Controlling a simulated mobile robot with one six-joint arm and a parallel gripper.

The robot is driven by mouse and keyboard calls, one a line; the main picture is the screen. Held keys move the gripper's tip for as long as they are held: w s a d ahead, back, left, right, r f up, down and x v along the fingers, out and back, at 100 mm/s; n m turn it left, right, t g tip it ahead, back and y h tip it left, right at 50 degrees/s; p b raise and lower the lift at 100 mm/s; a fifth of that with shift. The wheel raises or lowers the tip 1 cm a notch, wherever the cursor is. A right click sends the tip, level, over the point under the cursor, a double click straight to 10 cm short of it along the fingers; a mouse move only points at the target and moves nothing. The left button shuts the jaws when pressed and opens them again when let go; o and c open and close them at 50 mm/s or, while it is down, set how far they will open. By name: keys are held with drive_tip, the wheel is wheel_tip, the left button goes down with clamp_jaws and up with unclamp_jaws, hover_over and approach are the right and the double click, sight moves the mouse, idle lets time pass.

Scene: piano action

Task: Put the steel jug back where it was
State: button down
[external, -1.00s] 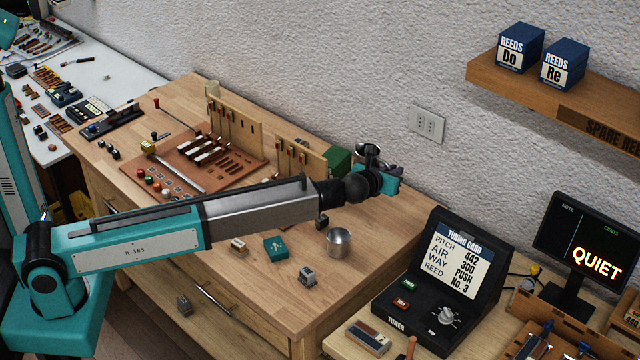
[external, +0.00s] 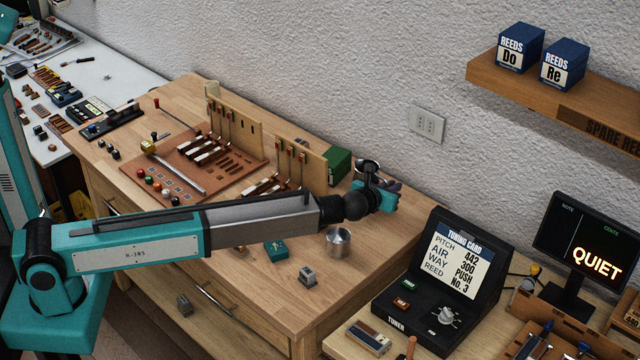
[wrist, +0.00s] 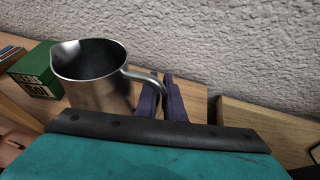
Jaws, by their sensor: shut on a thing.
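The steel jug (wrist: 95,85) fills the middle left of the wrist view, upright, with its spout to the left and its handle to the right. My gripper (wrist: 162,97) is shut on the jug's handle, its dark fingers at the right of the body. In the external view the jug (external: 367,167) shows only in part, behind my wrist, at the far right corner of the wooden bench (external: 290,318). My gripper (external: 388,186) is mostly hidden there. I cannot tell whether the jug's base touches the bench.
A green box (external: 338,164) stands close to the jug on its left, and the wall is just behind. A small metal cup (external: 338,242) stands in front on the bench. The tuner (external: 440,285) is on a lower table to the right.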

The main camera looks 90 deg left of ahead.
drive_tip(key=shift+f, duration=0.65)
drive_tip(key=shift+f, duration=0.1)
drive_tip(key=shift+f+p, duration=0.45)
drive_tip(key=shift+f, duration=1.35)
drive_tip(key=c, duration=1.9)
unclamp_jaws()
drive_tip(key=shift+f, duration=0.1)
drive_tip(key=shift+o, duration=0.2)
